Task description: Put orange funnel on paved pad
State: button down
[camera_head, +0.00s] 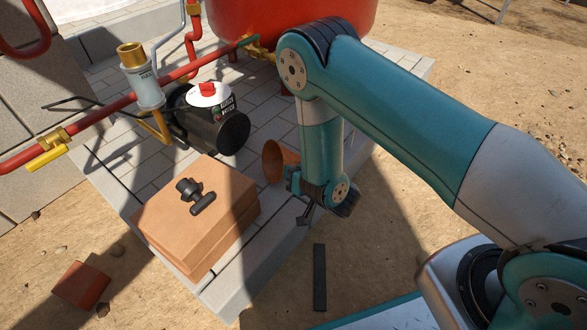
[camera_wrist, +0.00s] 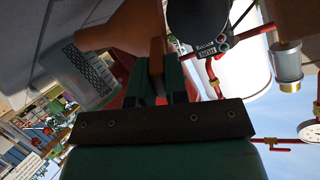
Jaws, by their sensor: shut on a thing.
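The orange funnel (camera_head: 272,161) is in my gripper (camera_head: 292,180), tilted, with its wide mouth facing left in the head view. The gripper's fingers are shut on it; in the wrist view they (camera_wrist: 157,75) pinch a narrow orange part, and the funnel's wide cone (camera_wrist: 125,28) shows beyond. The paved pad (camera_head: 150,165) is grey block paving spread under the equipment. The funnel appears over the pad's right part in the head view; whether it touches the paving I cannot tell. My arm hides part of the pad.
Stacked tan slabs (camera_head: 165,225) with a black valve-like part (camera_head: 195,195) on top stand on the pad, left of the funnel. A black pump (camera_head: 215,125), red pipes (camera_head: 100,115) and a red tank (camera_head: 285,30) lie behind. A dark bar (camera_head: 319,275) and a reddish brick (camera_head: 80,285) lie on the sand.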

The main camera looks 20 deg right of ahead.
jog(key=shift+f, duration=0.35)
jog(key=c, duration=1.1)
grip_release()
jog(key=shift+o, duration=0.2)
jog(key=p+v, duration=1.6)
jog(key=v, duration=0.1)
jog(key=shift+d, duration=0.15)
jog(key=shift+s+r, duration=0.1)
